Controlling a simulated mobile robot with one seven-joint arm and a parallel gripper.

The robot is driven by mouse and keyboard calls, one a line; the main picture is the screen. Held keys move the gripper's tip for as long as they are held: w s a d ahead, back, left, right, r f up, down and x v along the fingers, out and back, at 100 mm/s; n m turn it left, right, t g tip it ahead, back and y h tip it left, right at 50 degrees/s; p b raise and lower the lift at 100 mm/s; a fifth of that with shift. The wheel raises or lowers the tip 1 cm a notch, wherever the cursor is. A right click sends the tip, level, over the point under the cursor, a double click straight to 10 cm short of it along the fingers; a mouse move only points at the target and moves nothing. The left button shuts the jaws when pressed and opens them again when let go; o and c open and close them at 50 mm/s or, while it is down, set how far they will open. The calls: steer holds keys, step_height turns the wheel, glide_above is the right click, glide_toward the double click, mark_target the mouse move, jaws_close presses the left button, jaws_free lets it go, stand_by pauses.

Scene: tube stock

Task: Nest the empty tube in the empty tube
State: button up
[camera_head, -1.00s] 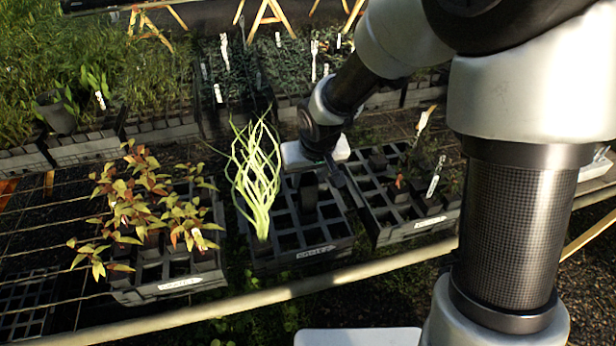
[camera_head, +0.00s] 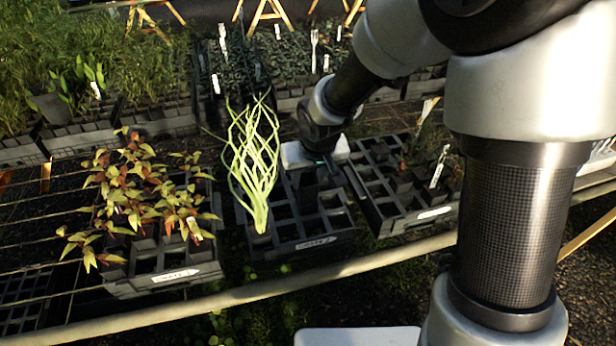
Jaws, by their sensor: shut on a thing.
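My gripper (camera_head: 313,172) is at the end of the arm, over the middle black tray (camera_head: 316,246). It is shut on a dark empty tube (camera_head: 308,196), which hangs upright below the white gripper body at the tray's rear right cells. The fingers are small and dark against the tube, so the grip is hard to make out. The tube's lower end merges with the dark cells, and I cannot tell whether it sits inside another tube. A second empty tube cannot be told apart from the dark cells.
A tall pale green plant (camera_head: 258,170) stands in the middle tray, left of my gripper. The left tray (camera_head: 170,276) holds reddish leafy plants (camera_head: 150,200). The right tray (camera_head: 432,214) holds dark tubes and white tags. A rail (camera_head: 250,295) runs along the front.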

steer(key=shift+f, duration=0.25)
stand_by(0.3)
steer(key=o, duration=1.4)
steer(key=shift+c, duration=0.2)
steer(key=p+v, duration=0.3)
steer(key=v, duration=1.4)
steer(key=shift+s+r+p, duration=0.15)
steer(key=shift+p, duration=0.2)
steer(key=shift+d, duration=0.1)
